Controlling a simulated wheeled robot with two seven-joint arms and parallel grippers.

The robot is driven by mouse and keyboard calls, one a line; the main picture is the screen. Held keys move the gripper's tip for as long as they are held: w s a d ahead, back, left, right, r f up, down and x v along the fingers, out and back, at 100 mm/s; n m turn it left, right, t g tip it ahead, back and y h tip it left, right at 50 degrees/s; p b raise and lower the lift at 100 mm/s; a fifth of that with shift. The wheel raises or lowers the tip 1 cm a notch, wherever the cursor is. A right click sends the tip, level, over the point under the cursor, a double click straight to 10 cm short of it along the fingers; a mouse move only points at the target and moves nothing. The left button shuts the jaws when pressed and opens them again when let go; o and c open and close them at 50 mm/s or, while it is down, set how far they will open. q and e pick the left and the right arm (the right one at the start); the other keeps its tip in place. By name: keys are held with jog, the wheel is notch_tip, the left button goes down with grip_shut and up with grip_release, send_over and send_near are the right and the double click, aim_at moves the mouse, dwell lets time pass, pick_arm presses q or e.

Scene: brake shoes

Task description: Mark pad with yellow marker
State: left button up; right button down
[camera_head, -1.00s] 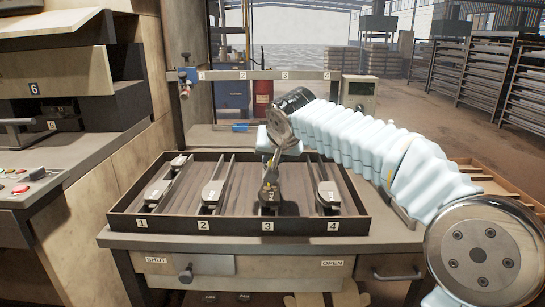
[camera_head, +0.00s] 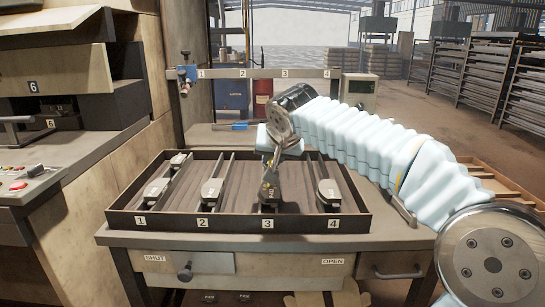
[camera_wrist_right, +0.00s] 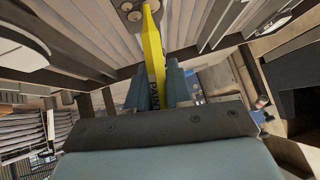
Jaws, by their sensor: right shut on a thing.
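The yellow marker (camera_wrist_right: 154,60) is held in my right gripper (camera_wrist_right: 156,85), which is shut on it, tip pointing away toward a dark pad in the right wrist view. In the head view my right gripper (camera_head: 272,165) is over lane 3 of the tray (camera_head: 160,222). The pad in lane 3 (camera_head: 268,197) is beneath it, partly covered. Whether the marker touches the pad cannot be told. Other pads lie in lane 1 (camera_head: 156,190), lane 2 (camera_head: 212,190) and lane 4 (camera_head: 329,193). My left gripper is not in view.
Thin dividers separate the tray's lanes. A rail (camera_head: 262,73) with numbers stands behind the tray. A press (camera_head: 70,80) is at the left. Drawers (camera_head: 190,264) are below the bench top. A blue object (camera_head: 240,127) lies behind the tray.

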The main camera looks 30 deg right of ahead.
jog(key=shift+s+a+f+b, duration=0.1)
jog(key=shift+s+a+b, duration=0.2)
jog(key=shift+s+b, duration=0.15)
jog(key=shift+s+a+b, duration=0.5)
jog(key=shift+s, duration=0.3)
jog(key=shift+s+a+b, duration=0.45)
jog(key=shift+s+b, duration=0.05)
jog(key=shift+s, duration=0.3)
dwell(0.8)
notch_tip(320, 180, up, 7)
jog(key=p, duration=0.5)
dwell(0.4)
dwell(0.6)
